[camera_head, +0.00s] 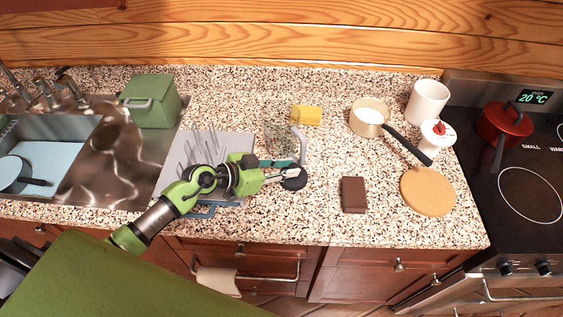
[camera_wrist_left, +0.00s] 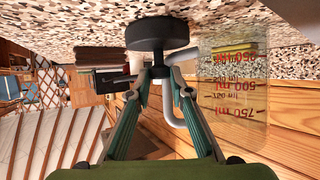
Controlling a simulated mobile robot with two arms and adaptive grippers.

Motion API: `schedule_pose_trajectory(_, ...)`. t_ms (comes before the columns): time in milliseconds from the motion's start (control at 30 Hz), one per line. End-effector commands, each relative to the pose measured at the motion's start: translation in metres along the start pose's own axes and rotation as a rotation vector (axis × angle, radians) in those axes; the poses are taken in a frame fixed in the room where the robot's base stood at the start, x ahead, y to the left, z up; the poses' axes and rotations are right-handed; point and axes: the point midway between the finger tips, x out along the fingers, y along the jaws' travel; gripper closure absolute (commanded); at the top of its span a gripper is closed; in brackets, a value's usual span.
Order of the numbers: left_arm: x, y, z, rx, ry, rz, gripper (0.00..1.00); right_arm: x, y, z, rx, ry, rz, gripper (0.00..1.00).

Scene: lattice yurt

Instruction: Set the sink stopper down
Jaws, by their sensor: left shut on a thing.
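The sink stopper (camera_head: 293,179) is a black round disc at the tip of my left gripper (camera_head: 272,177), over the speckled counter (camera_head: 326,150). In the left wrist view the stopper (camera_wrist_left: 158,35) shows as a thick dark disc with a stem, and the fingertips (camera_wrist_left: 157,78) are shut on the stem. The disc is at or very close to the counter surface; I cannot tell whether it touches. My right gripper is not in view.
A clear measuring jug (camera_wrist_left: 235,85) stands close beside the gripper, its grey handle (camera_head: 300,146) just behind the stopper. A grey drying rack (camera_head: 190,160) lies under my left arm. A brown block (camera_head: 353,195) is to the right. Bare counter lies between stopper and block.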

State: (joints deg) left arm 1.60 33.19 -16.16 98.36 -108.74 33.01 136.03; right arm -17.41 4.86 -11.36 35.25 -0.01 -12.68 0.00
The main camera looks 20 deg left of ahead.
Motion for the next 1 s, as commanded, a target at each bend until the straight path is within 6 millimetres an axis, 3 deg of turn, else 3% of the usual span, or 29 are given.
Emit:
schedule_pose_trajectory(100, 0.0, 0.0, 0.007, 0.001, -0.013, -0.004, 1.0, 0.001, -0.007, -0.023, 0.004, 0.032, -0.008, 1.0)
schedule_pose_trajectory(167, 0.0, 0.0, 0.007, 0.0, -0.014, -0.003, 1.0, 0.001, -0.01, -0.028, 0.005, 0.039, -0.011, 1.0)
schedule_pose_trajectory(267, 0.0, 0.0, 0.007, 0.0, -0.013, -0.003, 1.0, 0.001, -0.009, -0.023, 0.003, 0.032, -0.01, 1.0)
schedule_pose_trajectory(400, 0.002, -0.001, 0.009, -0.002, -0.011, -0.003, 1.0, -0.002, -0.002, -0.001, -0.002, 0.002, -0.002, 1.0)
schedule_pose_trajectory(433, 0.002, -0.001, 0.01, 0.0, -0.011, -0.003, 0.75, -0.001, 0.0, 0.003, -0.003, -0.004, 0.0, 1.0)
schedule_pose_trajectory(500, 0.002, -0.001, 0.009, 0.0, -0.011, -0.003, 0.63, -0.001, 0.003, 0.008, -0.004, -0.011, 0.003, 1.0)
schedule_pose_trajectory(900, 0.0, -0.001, 0.006, 0.002, -0.01, -0.003, 0.63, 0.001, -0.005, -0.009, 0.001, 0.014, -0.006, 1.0)
schedule_pose_trajectory(1000, -0.011, -0.001, 0.007, 0.001, -0.012, -0.003, 0.63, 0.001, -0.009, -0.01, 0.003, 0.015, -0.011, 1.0)
